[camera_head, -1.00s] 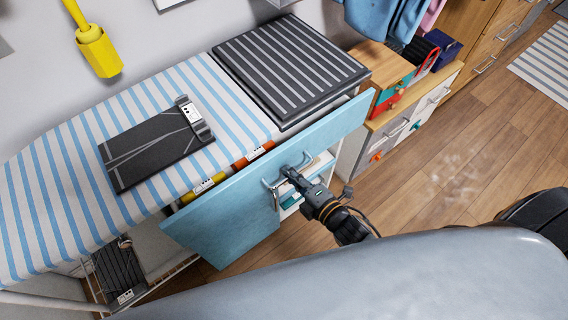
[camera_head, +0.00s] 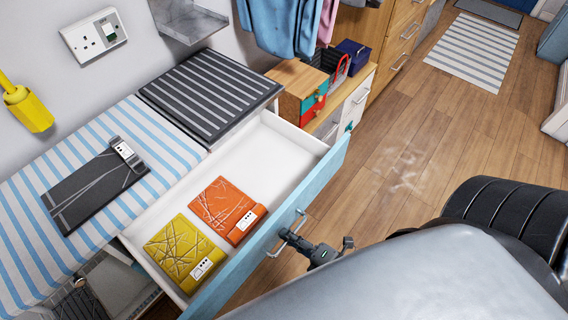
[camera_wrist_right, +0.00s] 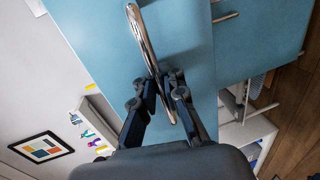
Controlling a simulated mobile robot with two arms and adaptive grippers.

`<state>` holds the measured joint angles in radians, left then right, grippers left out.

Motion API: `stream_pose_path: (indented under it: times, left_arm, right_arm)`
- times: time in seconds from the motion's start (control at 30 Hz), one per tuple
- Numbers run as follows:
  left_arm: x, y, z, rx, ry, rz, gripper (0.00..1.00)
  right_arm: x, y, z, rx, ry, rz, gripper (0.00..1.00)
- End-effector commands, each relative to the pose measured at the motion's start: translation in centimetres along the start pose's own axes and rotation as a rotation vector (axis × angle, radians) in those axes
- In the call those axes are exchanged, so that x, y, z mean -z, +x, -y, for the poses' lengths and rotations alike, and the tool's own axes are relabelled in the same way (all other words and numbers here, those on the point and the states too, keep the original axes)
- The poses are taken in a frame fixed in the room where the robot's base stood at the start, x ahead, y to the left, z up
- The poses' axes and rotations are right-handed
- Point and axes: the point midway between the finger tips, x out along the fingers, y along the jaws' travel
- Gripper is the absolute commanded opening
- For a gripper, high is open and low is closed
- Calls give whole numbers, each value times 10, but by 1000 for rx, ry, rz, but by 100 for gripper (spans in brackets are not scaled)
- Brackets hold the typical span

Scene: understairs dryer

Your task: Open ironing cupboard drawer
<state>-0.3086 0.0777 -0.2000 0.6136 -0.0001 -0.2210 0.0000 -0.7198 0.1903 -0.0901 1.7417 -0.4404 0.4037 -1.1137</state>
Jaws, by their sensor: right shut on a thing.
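The ironing cupboard drawer (camera_head: 205,290) has a light blue front and stands pulled out from under the striped ironing top. Its white inside holds a yellow item (camera_head: 172,250) and an orange item (camera_head: 222,206). The metal bar handle (camera_head: 284,240) is on the drawer front. My right gripper (camera_head: 303,243) is at the handle, partly hidden by my own body. In the right wrist view its fingers (camera_wrist_right: 166,82) are on either side of the handle bar (camera_wrist_right: 145,40), shut on it. My left gripper is not in view.
The blue-and-white striped ironing top (camera_head: 35,230) carries a dark flat item (camera_head: 90,190). A black ridged panel (camera_head: 210,90) lies behind the drawer. A wooden cabinet (camera_head: 300,80) stands at the right. Wooden floor (camera_head: 400,150) is clear to the right.

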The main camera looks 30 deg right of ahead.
Motion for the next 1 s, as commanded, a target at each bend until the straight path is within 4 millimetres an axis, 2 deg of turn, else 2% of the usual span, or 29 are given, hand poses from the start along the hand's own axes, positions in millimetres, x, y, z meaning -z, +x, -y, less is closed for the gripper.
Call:
stream_pose_path:
  times: [0.2, 0.53, 0.6, 0.63, 1.0]
  left_arm:
    - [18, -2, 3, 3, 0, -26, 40]
    - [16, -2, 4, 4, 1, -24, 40]
    - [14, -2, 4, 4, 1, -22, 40]
    - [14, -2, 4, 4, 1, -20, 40]
    - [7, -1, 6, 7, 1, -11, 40]
  right_arm:
    - [-1, -5, -1, -5, -1, 0, 0]
    - [-1, -4, -1, -6, -1, 1, 0]
    - [-1, -4, -1, -6, -1, 1, 18]
    - [-1, -4, -1, -6, -1, 1, 20]
    - [0, -10, 1, -1, 0, 1, 20]
